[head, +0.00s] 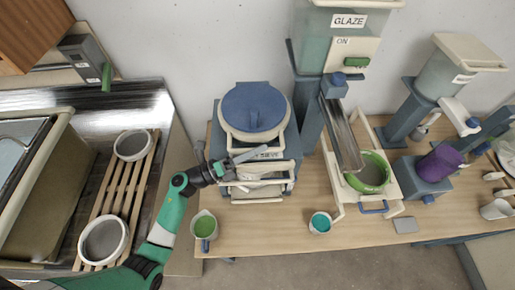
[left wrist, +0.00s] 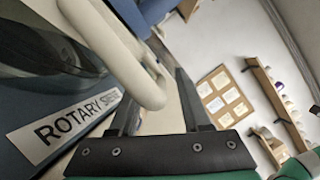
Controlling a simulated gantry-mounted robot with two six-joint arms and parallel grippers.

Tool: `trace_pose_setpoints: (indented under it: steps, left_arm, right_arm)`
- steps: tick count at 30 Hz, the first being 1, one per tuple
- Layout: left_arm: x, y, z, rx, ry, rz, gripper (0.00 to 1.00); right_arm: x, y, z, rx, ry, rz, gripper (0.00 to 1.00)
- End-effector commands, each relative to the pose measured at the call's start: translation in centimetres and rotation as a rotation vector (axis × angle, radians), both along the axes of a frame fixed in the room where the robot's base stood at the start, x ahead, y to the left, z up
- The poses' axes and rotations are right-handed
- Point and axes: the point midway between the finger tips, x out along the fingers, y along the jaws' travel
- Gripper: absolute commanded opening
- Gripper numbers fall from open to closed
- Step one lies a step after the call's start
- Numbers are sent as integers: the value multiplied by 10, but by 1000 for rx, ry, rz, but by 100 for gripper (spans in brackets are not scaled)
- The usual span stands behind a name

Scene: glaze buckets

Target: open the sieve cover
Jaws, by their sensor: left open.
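The rotary sieve (head: 290,140) stands on the wooden table, with its round blue cover (head: 253,105) lying shut on a cream rim. My left gripper (head: 236,164) is at the front left of the sieve, below the cover. Its fingers are open. In the left wrist view, a cream tubular handle (left wrist: 138,62) reaches down between the two dark fingers (left wrist: 160,100). I cannot tell whether either finger touches it. The label "ROTARY SIEVE" (left wrist: 65,128) shows to the left, its last word blurred. My right gripper is not in view.
A green-filled jug (head: 204,226) and a teal-filled jug (head: 320,223) stand near the table's front edge. Right of the sieve is a glaze dispenser (head: 345,55) with a chute over a green-rimmed bucket (head: 374,172). A sink with a slatted rack (head: 122,185) is at left.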

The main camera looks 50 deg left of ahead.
Motion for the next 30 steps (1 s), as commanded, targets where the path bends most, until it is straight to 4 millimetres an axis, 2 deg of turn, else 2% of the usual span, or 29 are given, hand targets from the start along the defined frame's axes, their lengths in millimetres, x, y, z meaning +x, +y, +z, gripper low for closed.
trace_pose_setpoints:
  steps: [7, 8, 15, 30]
  left_arm:
    - [2, -1, 0, 0, 0, 0, 47]
    - [2, -1, 0, 0, 0, 0, 44]
    - [1, -1, 0, 0, 0, 0, 0]
    - [1, -1, 0, -1, 0, 0, 0]
  right_arm:
    - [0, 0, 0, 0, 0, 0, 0]
    - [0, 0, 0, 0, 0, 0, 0]
    - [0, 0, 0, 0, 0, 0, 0]
    - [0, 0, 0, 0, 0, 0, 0]
